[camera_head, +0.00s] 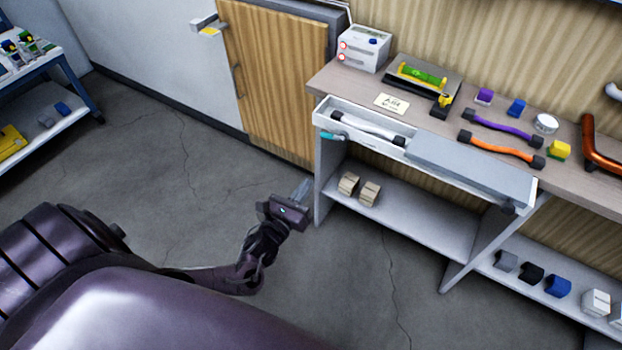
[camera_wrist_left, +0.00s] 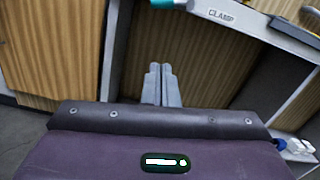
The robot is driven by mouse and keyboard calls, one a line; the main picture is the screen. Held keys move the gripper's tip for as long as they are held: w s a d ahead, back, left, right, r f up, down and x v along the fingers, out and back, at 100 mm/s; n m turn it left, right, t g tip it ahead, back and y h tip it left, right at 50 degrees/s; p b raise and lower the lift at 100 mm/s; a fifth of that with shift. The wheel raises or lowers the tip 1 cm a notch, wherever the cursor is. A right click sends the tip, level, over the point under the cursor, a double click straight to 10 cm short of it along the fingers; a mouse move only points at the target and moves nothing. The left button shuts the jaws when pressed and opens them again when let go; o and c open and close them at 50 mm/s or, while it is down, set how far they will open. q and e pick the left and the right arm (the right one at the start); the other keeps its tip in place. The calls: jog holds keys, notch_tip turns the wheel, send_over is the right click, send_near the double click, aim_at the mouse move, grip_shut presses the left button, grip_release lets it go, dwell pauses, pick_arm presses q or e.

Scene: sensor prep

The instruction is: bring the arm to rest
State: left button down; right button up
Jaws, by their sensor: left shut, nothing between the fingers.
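My left gripper (camera_head: 303,190) is in the head view, in front of the left end of the workbench (camera_head: 322,78). Its arm comes in from the left, low over the floor. The two grey fingers are together with nothing between them; they also show in the left wrist view (camera_wrist_left: 161,84), pointing at the open space under the bench. The gripper looks apart from the bench. My right gripper is not in view.
A drawer (camera_head: 327,104) at the bench front holds a white-grey part with black ends (camera_head: 368,127). A wooden cabinet (camera_head: 275,80) stands behind. The floor (camera_head: 190,180) left of the gripper is clear.

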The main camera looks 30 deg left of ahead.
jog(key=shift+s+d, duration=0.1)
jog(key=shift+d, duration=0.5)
